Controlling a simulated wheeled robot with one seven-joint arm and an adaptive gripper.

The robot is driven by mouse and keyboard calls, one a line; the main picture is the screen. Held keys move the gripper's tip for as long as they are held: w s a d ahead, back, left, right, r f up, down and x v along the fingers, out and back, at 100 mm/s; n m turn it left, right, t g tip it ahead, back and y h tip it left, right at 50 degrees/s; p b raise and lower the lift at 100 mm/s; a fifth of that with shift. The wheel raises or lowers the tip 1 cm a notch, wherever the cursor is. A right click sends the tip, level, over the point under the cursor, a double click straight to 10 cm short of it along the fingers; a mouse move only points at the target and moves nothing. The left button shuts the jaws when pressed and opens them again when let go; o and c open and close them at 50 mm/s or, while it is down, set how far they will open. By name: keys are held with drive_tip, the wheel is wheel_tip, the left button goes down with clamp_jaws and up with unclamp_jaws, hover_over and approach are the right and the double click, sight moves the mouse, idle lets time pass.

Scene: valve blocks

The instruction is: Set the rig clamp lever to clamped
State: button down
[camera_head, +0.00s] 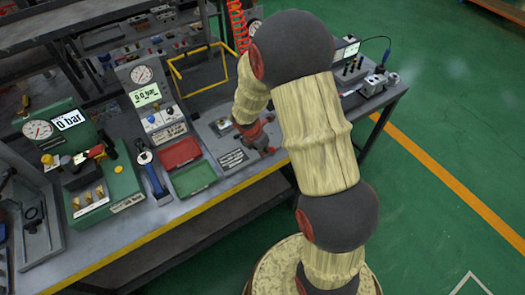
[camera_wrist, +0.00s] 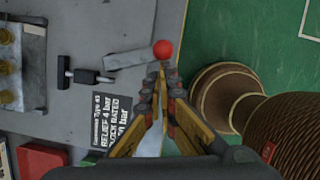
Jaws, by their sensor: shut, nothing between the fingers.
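The clamp lever's red ball knob (camera_wrist: 162,49) shows in the wrist view, just beyond my fingertips. A grey flat bar (camera_wrist: 137,57) runs left from near the knob, toward a black clamp piece with a T-shaped end (camera_wrist: 80,76). My gripper (camera_wrist: 161,75) is shut and empty, its tips touching or very close to the knob; I cannot tell which. In the head view my gripper (camera_head: 262,140) is low over the right part of the bench, and my arm hides most of the rig there.
A printed label plate (camera_wrist: 103,125) lies beside the lever. A red tray (camera_head: 180,153) and a green tray (camera_head: 194,178) sit left of my gripper. A yellow frame (camera_head: 200,72) stands behind. The bench's front edge is close; green floor (camera_head: 440,110) lies open to the right.

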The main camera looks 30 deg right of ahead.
sight(271, 149)
drive_tip(key=shift+d+n+p, duration=0.25)
drive_tip(key=shift+n+p, duration=0.1)
drive_tip(key=shift+n, duration=0.05)
drive_tip(key=d+n+p, duration=0.1)
drive_tip(key=n+p, duration=0.1)
drive_tip(key=d+n+t+p, duration=0.1)
drive_tip(key=p, duration=0.1)
drive_tip(key=shift+d+r+y, duration=0.25)
drive_tip(key=shift+d+y, duration=0.05)
drive_tip(key=d+n+p, duration=0.1)
drive_tip(key=n+p, duration=0.1)
drive_tip(key=w+d+n+p, duration=0.1)
drive_tip(key=n, duration=0.1)
drive_tip(key=shift+d+t+y+p, duration=0.25)
drive_tip(key=shift+t+y+p, duration=0.1)
drive_tip(key=shift+t+y, duration=0.05)
drive_tip(key=w+d+n+p, duration=0.1)
drive_tip(key=n+p, duration=0.1)
drive_tip(key=d+n+y+p, duration=0.1)
drive_tip(key=n+p, duration=0.1)
drive_tip(key=shift+w+t, duration=0.3)
drive_tip(key=shift+w, duration=0.1)
drive_tip(key=shift+w+d+f+n+y+p, duration=0.2)
drive_tip(key=shift+w+n+p, duration=0.15)
drive_tip(key=shift+n+p, duration=0.25)
drive_tip(key=shift+w+d+f+n+y+p, duration=0.1)
drive_tip(key=shift+w+d+n+p, duration=0.15)
drive_tip(key=shift+n+p, duration=0.3)
drive_tip(key=shift+w, duration=0.1)
drive_tip(key=shift+a, duration=0.1)
